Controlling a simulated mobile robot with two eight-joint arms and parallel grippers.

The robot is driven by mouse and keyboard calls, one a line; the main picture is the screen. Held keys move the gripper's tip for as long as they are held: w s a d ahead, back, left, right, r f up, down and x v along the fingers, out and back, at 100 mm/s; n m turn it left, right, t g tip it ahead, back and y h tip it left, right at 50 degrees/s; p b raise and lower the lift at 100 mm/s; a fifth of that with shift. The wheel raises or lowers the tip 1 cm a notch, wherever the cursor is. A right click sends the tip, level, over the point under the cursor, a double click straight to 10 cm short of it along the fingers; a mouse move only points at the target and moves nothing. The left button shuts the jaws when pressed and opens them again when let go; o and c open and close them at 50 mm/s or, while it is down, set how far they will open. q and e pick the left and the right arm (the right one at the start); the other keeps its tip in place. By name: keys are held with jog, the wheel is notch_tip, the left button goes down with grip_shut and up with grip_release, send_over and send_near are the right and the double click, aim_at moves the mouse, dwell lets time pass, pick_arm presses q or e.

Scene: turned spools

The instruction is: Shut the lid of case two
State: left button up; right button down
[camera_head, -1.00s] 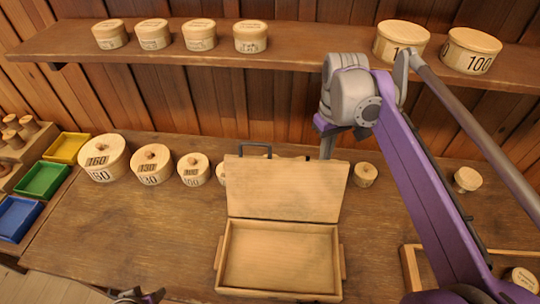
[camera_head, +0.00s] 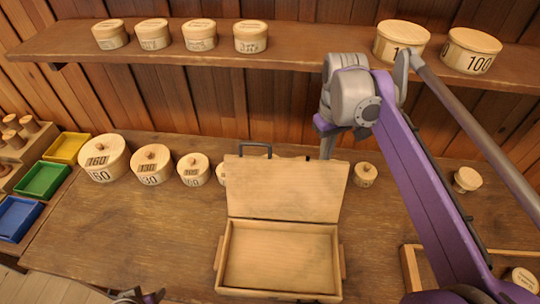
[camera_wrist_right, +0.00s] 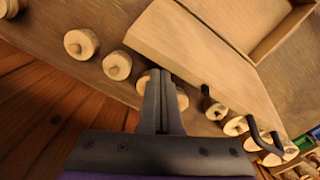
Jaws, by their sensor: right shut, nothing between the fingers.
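A wooden case (camera_head: 219,262) stands open on the bench, with its empty inside showing. Its lid (camera_head: 285,190) stands up at the back, tilted a little away, with a dark handle on its top edge; the lid also shows in the right wrist view (camera_wrist_right: 205,65). I cannot read a number on the case. My right gripper (camera_head: 328,146) is shut and empty, pointing down behind the lid's top right part. In the right wrist view its fingers (camera_wrist_right: 161,95) show close to the lid; I cannot tell whether they touch.
Lidded round boxes (camera_head: 103,160) stand left of the case, and a small one (camera_head: 365,174) stands right of the lid. Yellow, green and blue trays (camera_head: 42,180) are at far left. A shelf (camera_head: 290,50) with more boxes crosses above.

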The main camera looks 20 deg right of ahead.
pick_arm(q)
jog(key=shift+f, duration=0.1)
pick_arm(e)
jog(key=shift+f, duration=0.15)
jog(key=shift+f+b, duration=0.85)
jog(key=shift+f, duration=0.7)
pick_arm(q)
jog(key=shift+s+f, duration=0.3)
jog(key=shift+f, duration=0.65)
pick_arm(e)
jog(key=shift+s, duration=0.1)
pick_arm(q)
jog(key=shift+w+r+p, duration=0.15)
jog(key=shift+r+p, duration=0.3)
jog(key=shift+r, duration=0.1)
pick_arm(e)
jog(key=s+a, duration=0.4)
jog(key=s, duration=0.3)
jog(key=shift+s+a, duration=0.15)
jog(key=shift+s, duration=0.15)
jog(key=shift+r, duration=0.1)
